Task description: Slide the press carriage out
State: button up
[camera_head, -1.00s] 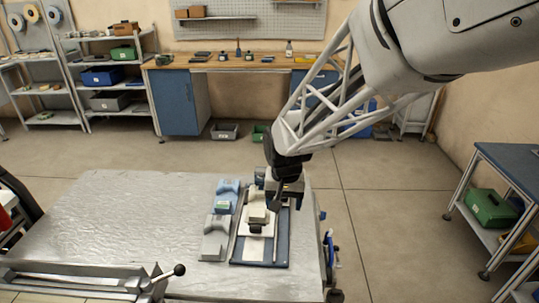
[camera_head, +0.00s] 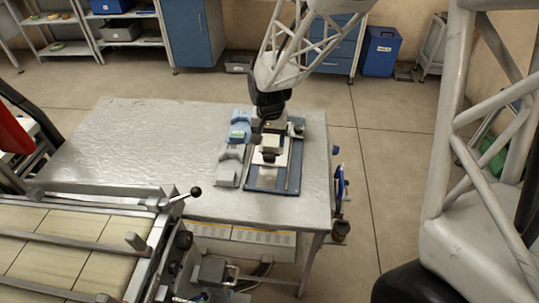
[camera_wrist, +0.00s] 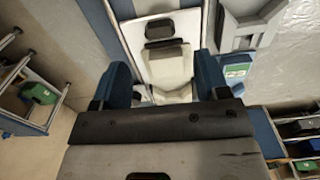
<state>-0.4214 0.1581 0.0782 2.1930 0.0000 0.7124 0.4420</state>
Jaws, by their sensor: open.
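The press (camera_head: 292,178) lies on the metal table near its right side, with a blue base and pale rails. On it sits the carriage, a white plate with a cream block (camera_head: 270,142) and a black grip piece (camera_head: 269,157) toward the front. My gripper (camera_head: 266,122) is low over the rear of the press. In the wrist view its open blue fingers (camera_wrist: 164,82) stand on either side of the cream block (camera_wrist: 168,65), with the black piece (camera_wrist: 160,29) beyond. I cannot tell whether the fingers touch the block.
A grey cradle (camera_head: 229,166) and a blue cradle (camera_head: 239,122) with a green label stand close left of the press. The table's left part (camera_head: 140,140) is clear. A slatted conveyor-like bench (camera_head: 70,235) with a black-knobbed lever is in front.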

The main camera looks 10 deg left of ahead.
aim_at(269, 155)
jog(key=shift+f, duration=0.1)
jog(key=shift+f, duration=3.8)
jog(key=shift+c, duration=0.5)
